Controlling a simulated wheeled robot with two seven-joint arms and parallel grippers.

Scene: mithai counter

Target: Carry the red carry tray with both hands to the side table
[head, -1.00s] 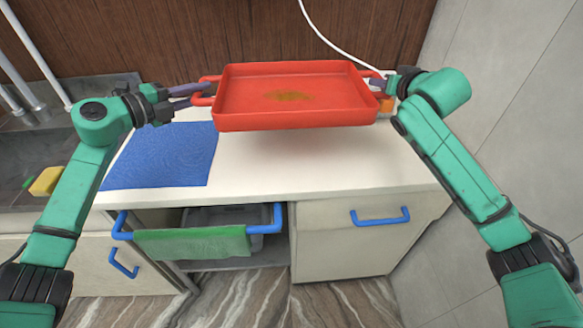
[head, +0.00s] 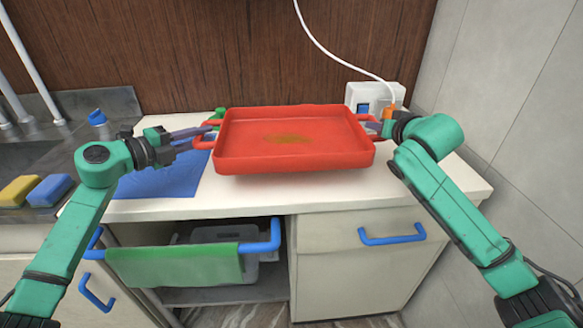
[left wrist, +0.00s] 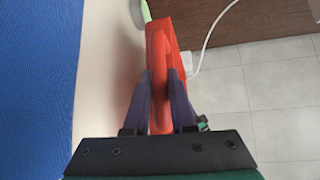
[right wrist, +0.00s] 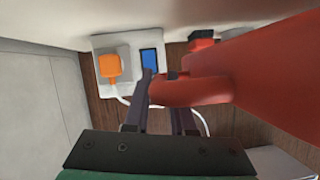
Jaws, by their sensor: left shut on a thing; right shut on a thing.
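The red carry tray (head: 290,151) is held roughly level over the white counter, with a yellowish-brown patch on its floor. My left gripper (head: 207,131) is shut on the tray's left handle. The left wrist view shows its fingers (left wrist: 160,92) on either side of the red handle. My right gripper (head: 379,125) is shut on the right handle. In the right wrist view its fingers (right wrist: 160,95) are at the red handle (right wrist: 195,88), which partly hides them. No separate side table can be made out.
A blue mat (head: 160,182) lies on the counter (head: 300,196) at left. Behind the tray's right end is a wall socket (head: 362,95) with an orange plug (head: 388,111). A green cloth (head: 175,266) hangs on a blue rail in front. Sponges (head: 48,190) lie by the sink.

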